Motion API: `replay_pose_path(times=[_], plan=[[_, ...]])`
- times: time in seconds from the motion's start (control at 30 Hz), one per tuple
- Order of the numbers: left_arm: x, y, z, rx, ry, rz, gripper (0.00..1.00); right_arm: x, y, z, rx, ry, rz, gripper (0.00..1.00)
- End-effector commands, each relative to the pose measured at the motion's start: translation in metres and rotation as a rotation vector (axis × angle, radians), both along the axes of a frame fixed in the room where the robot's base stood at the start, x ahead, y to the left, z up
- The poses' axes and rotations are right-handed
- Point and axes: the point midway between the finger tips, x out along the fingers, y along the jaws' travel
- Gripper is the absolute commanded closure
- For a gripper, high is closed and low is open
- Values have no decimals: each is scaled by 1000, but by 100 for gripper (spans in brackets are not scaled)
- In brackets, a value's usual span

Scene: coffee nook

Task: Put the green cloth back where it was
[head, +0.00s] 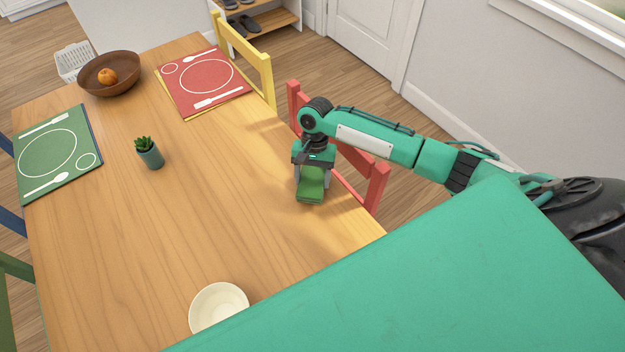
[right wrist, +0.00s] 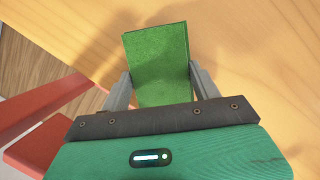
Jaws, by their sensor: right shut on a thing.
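The green cloth (right wrist: 158,62) is a folded, flat green rectangle between the two fingers of my right gripper (right wrist: 161,82). In the head view the cloth (head: 310,190) shows below the right gripper (head: 312,183), near the table's right edge. The right gripper is shut on it. I cannot tell whether the cloth touches the table top or is just above it. My left gripper is not in view.
The wooden table (head: 215,200) has clear room in the middle. On it are a potted plant (head: 150,155), a cream bowl (head: 219,305), a brown bowl (head: 125,80) with an orange fruit (head: 107,77), a green placemat (head: 35,185) and a red placemat (head: 180,90). A red chair (head: 376,188) stands beside the right arm.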

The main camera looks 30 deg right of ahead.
Motion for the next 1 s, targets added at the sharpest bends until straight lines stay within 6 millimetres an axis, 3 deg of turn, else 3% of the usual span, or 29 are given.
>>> replay_pose_path(times=[0.13, 0.47, 0.5, 0.6, 1.0], plan=[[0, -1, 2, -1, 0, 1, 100, 0, 0, -19, -1, 2, -1, 55], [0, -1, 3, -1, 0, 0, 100, 0, 0, -21, 1, 1, 0, 55], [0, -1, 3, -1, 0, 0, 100, 0, 0, -22, 0, 0, 0, 35], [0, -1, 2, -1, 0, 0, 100, 0, 0, -22, 0, 0, 0, 16], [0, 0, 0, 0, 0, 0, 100, 2, -1, -15, 0, -1, -1, 15]])
